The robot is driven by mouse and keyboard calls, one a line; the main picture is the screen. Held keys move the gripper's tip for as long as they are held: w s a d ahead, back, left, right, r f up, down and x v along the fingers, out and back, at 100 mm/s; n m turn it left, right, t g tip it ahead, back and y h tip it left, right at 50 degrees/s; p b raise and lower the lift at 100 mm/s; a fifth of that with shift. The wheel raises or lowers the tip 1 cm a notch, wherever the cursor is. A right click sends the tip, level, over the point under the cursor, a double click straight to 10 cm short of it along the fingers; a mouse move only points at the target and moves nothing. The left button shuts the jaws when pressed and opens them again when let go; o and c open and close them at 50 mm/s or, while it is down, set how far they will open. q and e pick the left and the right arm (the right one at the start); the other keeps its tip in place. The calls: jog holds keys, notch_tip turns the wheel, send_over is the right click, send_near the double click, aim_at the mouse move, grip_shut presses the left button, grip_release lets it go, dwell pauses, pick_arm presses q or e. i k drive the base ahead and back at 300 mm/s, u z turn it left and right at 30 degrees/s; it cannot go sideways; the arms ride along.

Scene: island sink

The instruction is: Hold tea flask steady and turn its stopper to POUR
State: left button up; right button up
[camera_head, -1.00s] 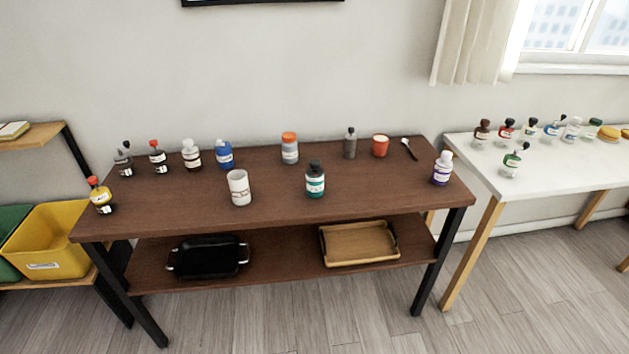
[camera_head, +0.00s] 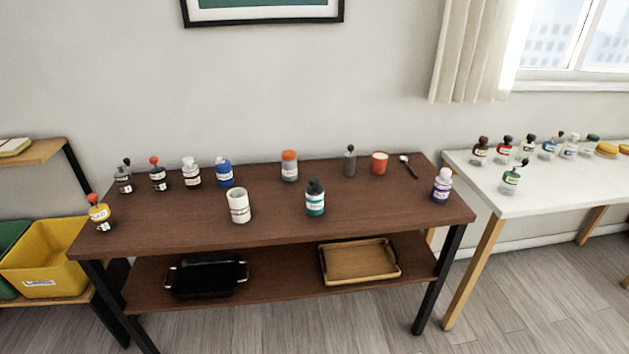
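Several flasks and bottles stand upright on the brown table; their labels are too small to read, so I cannot tell which is the tea flask. A teal flask with a dark stopper (camera_head: 315,198) is at the front middle. A grey flask with an orange top (camera_head: 289,166) stands behind it. A yellow flask with a red stopper (camera_head: 99,213) is at the front left corner. A purple-and-white bottle (camera_head: 442,186) is at the right end. A blue bottle (camera_head: 224,172) and a white-topped bottle (camera_head: 191,173) are at the back left. Neither gripper is in view.
The brown table (camera_head: 270,225) also bears a white cup (camera_head: 239,206), a red cup (camera_head: 379,163) and a spoon (camera_head: 408,166). Its lower shelf holds a black pan (camera_head: 207,277) and a wooden tray (camera_head: 360,262). A white table (camera_head: 550,190) with more bottles stands right.

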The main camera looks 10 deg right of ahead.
aim_at(314, 187)
jog(key=u, duration=1.8)
jog(key=i, duration=1.35)
jog(key=z, duration=3)
